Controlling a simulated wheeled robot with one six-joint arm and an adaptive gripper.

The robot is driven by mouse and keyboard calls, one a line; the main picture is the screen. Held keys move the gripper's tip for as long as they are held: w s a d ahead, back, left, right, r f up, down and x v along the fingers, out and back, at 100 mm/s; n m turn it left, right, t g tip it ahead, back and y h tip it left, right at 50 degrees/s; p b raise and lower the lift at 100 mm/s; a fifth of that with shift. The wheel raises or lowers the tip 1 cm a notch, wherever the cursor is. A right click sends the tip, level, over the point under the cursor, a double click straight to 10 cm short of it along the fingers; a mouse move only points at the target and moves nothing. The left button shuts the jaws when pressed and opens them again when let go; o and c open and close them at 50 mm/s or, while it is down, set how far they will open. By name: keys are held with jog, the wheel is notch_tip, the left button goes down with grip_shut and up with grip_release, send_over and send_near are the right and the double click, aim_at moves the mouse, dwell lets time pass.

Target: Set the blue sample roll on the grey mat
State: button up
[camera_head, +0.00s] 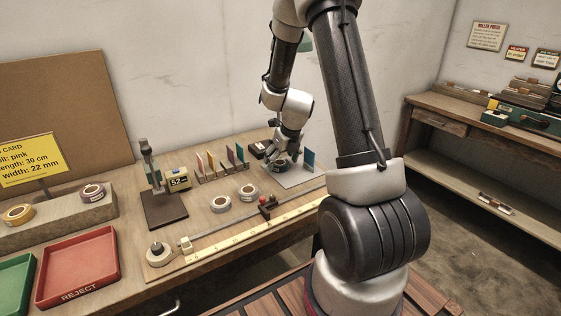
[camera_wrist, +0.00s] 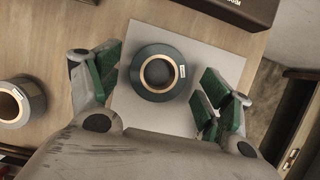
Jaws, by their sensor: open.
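The dark blue-grey sample roll (camera_wrist: 158,73) has a tan inner ring and a small white label. It lies flat on the grey mat (camera_wrist: 186,42) in the wrist view. My gripper (camera_wrist: 161,84) is open, with its green-padded fingers on either side of the roll and visible gaps between pads and roll. In the head view my gripper (camera_head: 284,160) is low over the mat (camera_head: 297,180), and the roll is partly hidden beneath it.
A rack of coloured cards (camera_head: 221,165), a black box (camera_wrist: 230,8) and a long ruler (camera_head: 245,233) are nearby. A red reject tray (camera_head: 80,268) is at left.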

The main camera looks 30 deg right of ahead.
jog(key=s+a+r+n, duration=0.3)
jog(key=s+r+n, duration=0.4)
jog(key=r, duration=0.3)
jog(key=s+a+r+n, duration=0.2)
jog(key=s+r+n, duration=0.55)
jog(key=r, duration=0.35)
jog(key=s+a+r+n, duration=0.1)
jog(key=s+r+n, duration=0.1)
jog(key=s+n, duration=0.6)
jog(key=s+a+r+n, duration=0.1)
jog(key=s+r+n, duration=0.1)
jog(key=s+n, duration=0.5)
jog(key=n, duration=0.6)
jog(key=shift+s+a, duration=0.15)
jog(key=shift+s, duration=0.2)
